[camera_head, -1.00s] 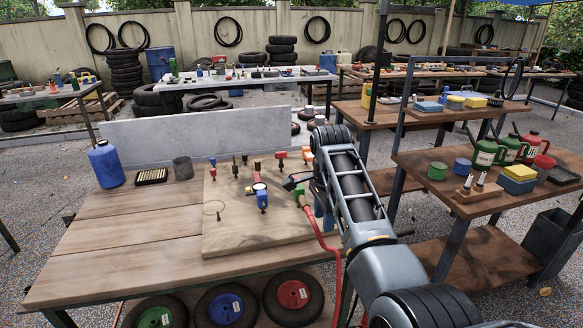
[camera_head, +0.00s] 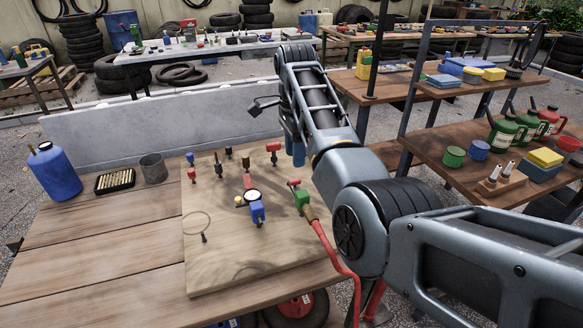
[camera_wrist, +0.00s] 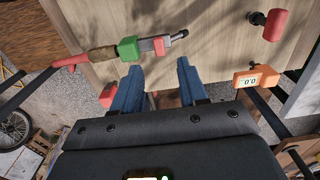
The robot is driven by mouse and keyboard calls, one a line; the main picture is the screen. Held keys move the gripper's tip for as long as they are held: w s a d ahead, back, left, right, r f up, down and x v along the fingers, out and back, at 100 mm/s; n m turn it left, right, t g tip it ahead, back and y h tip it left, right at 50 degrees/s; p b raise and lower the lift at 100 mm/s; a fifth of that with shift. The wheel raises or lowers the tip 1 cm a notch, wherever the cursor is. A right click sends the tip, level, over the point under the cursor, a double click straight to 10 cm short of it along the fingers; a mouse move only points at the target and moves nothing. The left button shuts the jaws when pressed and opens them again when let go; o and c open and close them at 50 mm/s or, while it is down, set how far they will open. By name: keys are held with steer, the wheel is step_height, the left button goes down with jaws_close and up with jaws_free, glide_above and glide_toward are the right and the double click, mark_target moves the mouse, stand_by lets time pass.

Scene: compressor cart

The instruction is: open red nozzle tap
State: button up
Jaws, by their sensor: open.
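A pale wooden board (camera_head: 230,255) on the workbench carries several small fittings. At its right side a green block (camera_head: 302,198) sits on the red hose line, with a small red lever (camera_head: 293,183) beside it, likely the red nozzle tap. The wrist view shows the green block (camera_wrist: 128,48) with a red block (camera_wrist: 151,45) beside it, just beyond my fingertips. My gripper (camera_wrist: 159,70) is open and empty, blue fingers apart and pointing at the board. In the head view my gripper (camera_head: 294,150) hangs near the board's upper right corner. I cannot tell whether it touches anything.
Another red tap-like fitting (camera_head: 274,150) is close left of my gripper. An orange gauge (camera_wrist: 255,78) shows in the wrist view. The red hose (camera_head: 335,248) runs down off the board. A blue bottle (camera_head: 54,172) stands at left.

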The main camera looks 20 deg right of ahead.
mark_target(295, 180)
steer(key=shift+f, duration=3.55)
steer(key=shift+s, duration=0.1)
jaws_close()
